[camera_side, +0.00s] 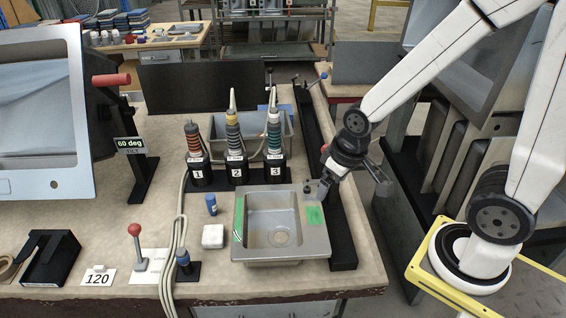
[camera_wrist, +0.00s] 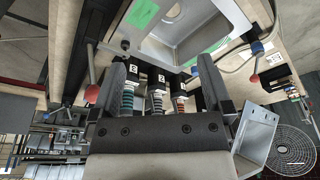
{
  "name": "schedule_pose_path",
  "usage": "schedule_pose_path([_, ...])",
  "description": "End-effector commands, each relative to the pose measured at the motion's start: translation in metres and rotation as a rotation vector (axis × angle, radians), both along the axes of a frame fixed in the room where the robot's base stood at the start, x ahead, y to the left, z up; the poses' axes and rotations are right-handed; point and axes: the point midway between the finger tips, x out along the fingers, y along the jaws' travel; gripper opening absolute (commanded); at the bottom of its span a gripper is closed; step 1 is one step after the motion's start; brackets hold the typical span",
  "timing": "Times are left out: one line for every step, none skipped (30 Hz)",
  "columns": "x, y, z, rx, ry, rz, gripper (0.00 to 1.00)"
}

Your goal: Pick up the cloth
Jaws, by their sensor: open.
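I cannot make out a cloth for certain. A small white, rounded square thing (camera_side: 213,236) lies on the bench left of the sink in the side view; it could be a folded cloth or a box. The grey sink (camera_side: 272,252) has green patches on its left and right rims; its basin looks empty apart from the drain.
Three numbered tools (camera_side: 235,160) stand upright behind the sink, with a grey bin (camera_side: 288,128) behind them. A black rail (camera_side: 335,215) runs along the sink's right.

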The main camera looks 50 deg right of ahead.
Motion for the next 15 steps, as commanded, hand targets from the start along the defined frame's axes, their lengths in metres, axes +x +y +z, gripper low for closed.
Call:
schedule_pose_path([0.003, 0.001, 0.000, 0.002, 0.001, -0.003, 1.00])
schedule_pose_path([0.004, 0.001, 0.000, 0.002, 0.003, -0.006, 1.00])
schedule_pose_path([0.008, 0.002, 0.000, 0.004, 0.005, -0.011, 1.00])
schedule_pose_path([0.011, 0.003, -0.001, 0.006, 0.007, -0.017, 1.00])
schedule_pose_path([0.015, 0.004, -0.001, 0.008, 0.009, -0.025, 1.00])
schedule_pose_path([0.021, 0.005, -0.001, 0.011, 0.013, -0.034, 1.00])
schedule_pose_path([0.025, 0.006, -0.001, 0.014, 0.016, -0.044, 1.00])
schedule_pose_path([0.031, 0.007, -0.002, 0.017, 0.020, -0.055, 1.00])
schedule_pose_path([0.039, 0.009, -0.003, 0.022, 0.025, -0.070, 1.00])
schedule_pose_path([0.045, 0.011, -0.004, 0.024, 0.030, -0.082, 1.00])
schedule_pose_path([0.052, 0.013, -0.004, 0.029, 0.033, -0.096, 1.00])
schedule_pose_path([0.061, 0.016, -0.006, 0.033, 0.040, -0.113, 1.00])
schedule_pose_path([0.069, 0.019, -0.007, 0.037, 0.045, -0.128, 1.00])
schedule_pose_path([0.076, 0.021, -0.009, 0.041, 0.049, -0.144, 1.00])
schedule_pose_path([0.085, 0.024, -0.012, 0.045, 0.057, -0.165, 1.00])
